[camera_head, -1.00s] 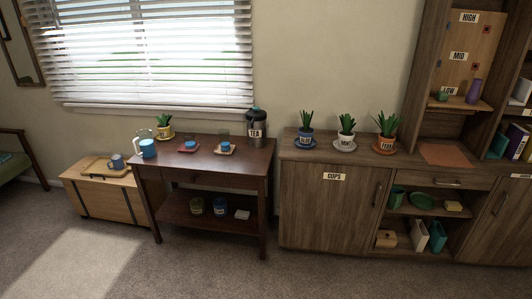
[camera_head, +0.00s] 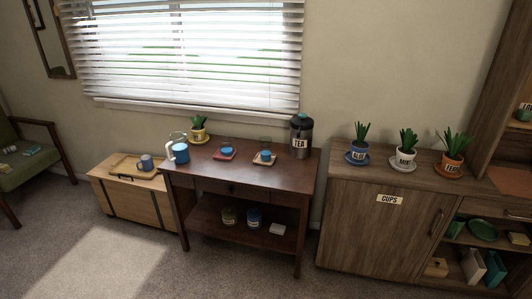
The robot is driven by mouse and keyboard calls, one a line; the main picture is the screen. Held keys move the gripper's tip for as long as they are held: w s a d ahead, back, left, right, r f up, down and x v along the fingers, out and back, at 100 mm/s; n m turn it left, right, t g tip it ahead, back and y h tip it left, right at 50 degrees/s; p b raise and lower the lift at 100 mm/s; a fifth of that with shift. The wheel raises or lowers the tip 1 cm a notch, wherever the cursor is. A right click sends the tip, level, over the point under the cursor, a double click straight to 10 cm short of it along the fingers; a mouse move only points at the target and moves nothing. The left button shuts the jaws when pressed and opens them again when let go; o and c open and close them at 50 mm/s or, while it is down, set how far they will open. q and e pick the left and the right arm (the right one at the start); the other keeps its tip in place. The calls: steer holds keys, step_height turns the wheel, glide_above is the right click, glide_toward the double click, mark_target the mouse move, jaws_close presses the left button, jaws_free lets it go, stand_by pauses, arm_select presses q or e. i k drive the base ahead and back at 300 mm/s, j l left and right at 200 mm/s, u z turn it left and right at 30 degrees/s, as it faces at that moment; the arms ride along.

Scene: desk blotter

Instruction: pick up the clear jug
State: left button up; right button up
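The clear jug (camera_head: 178,147) stands upright near the left end of the dark wooden side table (camera_head: 243,183). Its upper part is see-through and its lower part looks blue, with a pale handle on its left side. Neither of my grippers is in view.
On the table are a yellow plant pot (camera_head: 198,134), two small trays with glasses (camera_head: 224,153) (camera_head: 265,157) and a tea canister (camera_head: 301,137). A wooden chest (camera_head: 132,199) stands left, a cabinet (camera_head: 385,225) with potted plants right. The carpet in front is clear.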

mark_target(178, 142)
steer(key=i+l, duration=0.25)
steer(key=l, duration=0.15)
steer(key=i+l, duration=0.3)
steer(key=i+z, duration=0.1)
steer(key=i, duration=0.35)
steer(key=i+j+z, duration=0.1)
steer(key=i, duration=0.3)
